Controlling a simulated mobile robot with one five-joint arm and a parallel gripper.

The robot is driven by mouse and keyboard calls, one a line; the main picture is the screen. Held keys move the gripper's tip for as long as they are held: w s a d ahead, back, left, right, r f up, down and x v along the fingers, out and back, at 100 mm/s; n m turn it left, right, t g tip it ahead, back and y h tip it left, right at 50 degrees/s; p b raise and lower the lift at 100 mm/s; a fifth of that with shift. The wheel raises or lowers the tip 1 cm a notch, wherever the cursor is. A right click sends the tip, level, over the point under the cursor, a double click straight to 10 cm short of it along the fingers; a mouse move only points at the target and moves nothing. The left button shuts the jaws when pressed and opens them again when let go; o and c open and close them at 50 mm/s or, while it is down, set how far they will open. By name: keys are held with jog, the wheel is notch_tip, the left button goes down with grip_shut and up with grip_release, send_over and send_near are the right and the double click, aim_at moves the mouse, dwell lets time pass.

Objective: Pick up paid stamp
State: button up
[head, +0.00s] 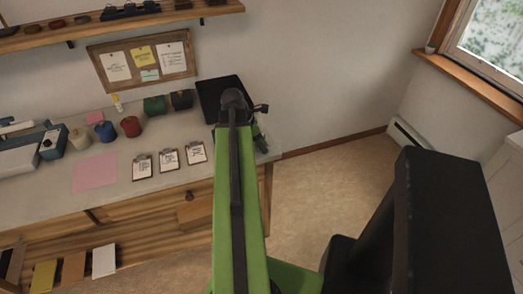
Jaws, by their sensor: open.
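I cannot make out which thing is the paid stamp. Small dark stamp-like items (130,10) sit on the wall shelf, too small to read. Coloured round items stand on the desk: a cream one (78,138), a blue one (104,131), a red one (131,127), a green one (154,105) and a black one (181,99). My green arm reaches up the middle of the view to the desk's right end. My gripper (261,141) is mostly hidden behind the arm, near the desk's right edge. It is open, and I see nothing held.
The grey desk (120,185) carries a pink sheet (95,172), several small clipboards (168,159) and a dark tray-like item (222,92). A blue-grey machine (53,146) stands at left. A noticeboard (115,72) hangs above. The floor (335,185) right of the desk is clear.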

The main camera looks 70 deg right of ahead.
grip_shut()
dwell(0.3)
